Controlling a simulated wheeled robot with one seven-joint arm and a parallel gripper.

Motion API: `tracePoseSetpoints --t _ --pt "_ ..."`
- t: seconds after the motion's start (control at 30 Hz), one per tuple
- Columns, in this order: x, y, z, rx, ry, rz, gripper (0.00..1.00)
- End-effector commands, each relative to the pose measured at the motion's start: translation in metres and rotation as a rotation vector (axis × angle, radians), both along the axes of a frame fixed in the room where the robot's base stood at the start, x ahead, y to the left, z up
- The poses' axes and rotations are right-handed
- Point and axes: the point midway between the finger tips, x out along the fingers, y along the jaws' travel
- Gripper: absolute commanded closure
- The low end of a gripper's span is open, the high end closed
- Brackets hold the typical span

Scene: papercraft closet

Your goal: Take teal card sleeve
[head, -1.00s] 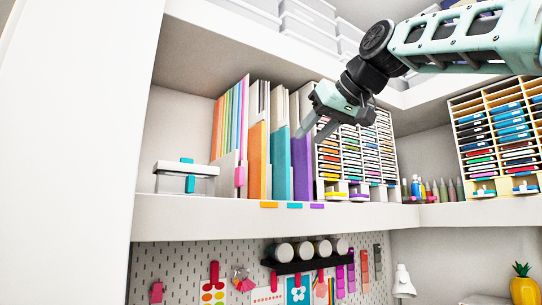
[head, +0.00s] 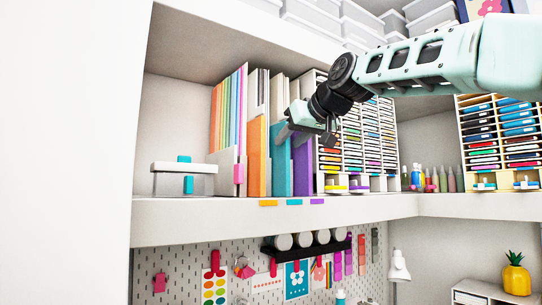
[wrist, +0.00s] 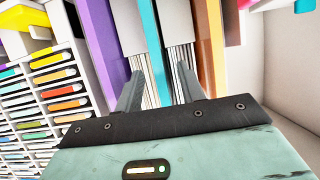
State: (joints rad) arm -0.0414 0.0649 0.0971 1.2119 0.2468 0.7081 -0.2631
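The teal card sleeve (head: 279,168) stands upright on the shelf between an orange sleeve (head: 257,160) and a purple sleeve (head: 302,165). In the head view my gripper (head: 283,134) is at the upper part of the teal sleeve and covers some of it and of the purple one. In the wrist view my gripper (wrist: 158,75) is open, its two fingers apart. The teal sleeve (wrist: 152,45) shows as a strip between them, with white card edges on both sides. I cannot tell whether either finger touches it.
A rack of coloured pads (head: 360,135) stands right of the sleeves. A small white stand (head: 184,168) with teal clips is on the left, with free shelf around it. Coloured labels (head: 294,202) mark the shelf edge (head: 370,208). White boxes (head: 360,30) fill the shelf above.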

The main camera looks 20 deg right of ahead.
Motion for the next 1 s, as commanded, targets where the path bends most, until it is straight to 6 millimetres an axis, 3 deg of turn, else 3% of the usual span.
tracePoseSetpoints --t 0.4,0.67,0.83,1.0 --pt "0.041 0.013 -0.017 0.001 0.001 0.001 0.61" --pt "0.043 0.014 -0.02 0.001 -0.001 0.002 0.61" --pt "0.043 0.014 -0.02 0.001 -0.001 0.002 1.0" --pt "0.043 0.013 -0.019 0.002 -0.003 0.002 1.0"
